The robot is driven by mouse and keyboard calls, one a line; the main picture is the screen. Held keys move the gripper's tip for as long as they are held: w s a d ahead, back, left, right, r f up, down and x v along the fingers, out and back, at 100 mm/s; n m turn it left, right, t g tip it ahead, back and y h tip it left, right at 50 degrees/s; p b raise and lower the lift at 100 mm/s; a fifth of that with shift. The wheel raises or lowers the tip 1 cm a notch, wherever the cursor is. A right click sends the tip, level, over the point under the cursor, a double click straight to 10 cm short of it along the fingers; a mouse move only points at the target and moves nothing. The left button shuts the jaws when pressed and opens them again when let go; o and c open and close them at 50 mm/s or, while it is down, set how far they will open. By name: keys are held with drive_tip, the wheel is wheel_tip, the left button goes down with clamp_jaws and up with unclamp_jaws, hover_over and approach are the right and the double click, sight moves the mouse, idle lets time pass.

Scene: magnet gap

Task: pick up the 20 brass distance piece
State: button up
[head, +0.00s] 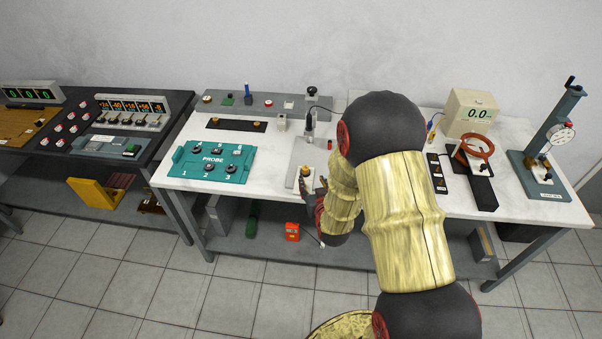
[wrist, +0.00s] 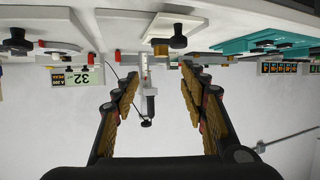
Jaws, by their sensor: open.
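I cannot read a 20 on any piece, so I cannot tell which is the 20 brass distance piece. A small brass-coloured piece (head: 304,171) sits on the pale block at the middle of the bench, close to my gripper (head: 313,187). In the wrist view, which is upside down, my gripper (wrist: 158,76) is open with nothing between its fingertips. A brass-coloured part (wrist: 160,49) with a dark knob (wrist: 178,41) beside it shows past the fingers, near the bench top. My arm hides part of the bench in the head view.
A teal probe tray (head: 212,164) stands left of my gripper. A dark strip (head: 437,172) with small pieces, a red coil (head: 477,146), a meter box (head: 474,113) and a dial stand (head: 556,140) are on the right. A grey rail (head: 262,103) runs along the back.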

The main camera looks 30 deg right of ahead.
sight(306, 169)
drive_tip(key=b+x, duration=0.1)
drive_tip(key=x, duration=0.5)
drive_tip(key=shift+w+f, duration=0.2)
drive_tip(key=b+x, duration=0.1)
drive_tip(key=x, duration=0.3)
drive_tip(key=shift+a+f+b, duration=0.15)
drive_tip(key=shift+f+b, duration=0.1)
drive_tip(key=shift+b, duration=0.05)
drive_tip(key=shift+w, duration=0.45)
drive_tip(key=c, duration=0.3)
drive_tip(key=c, duration=0.8)
clamp_jaws()
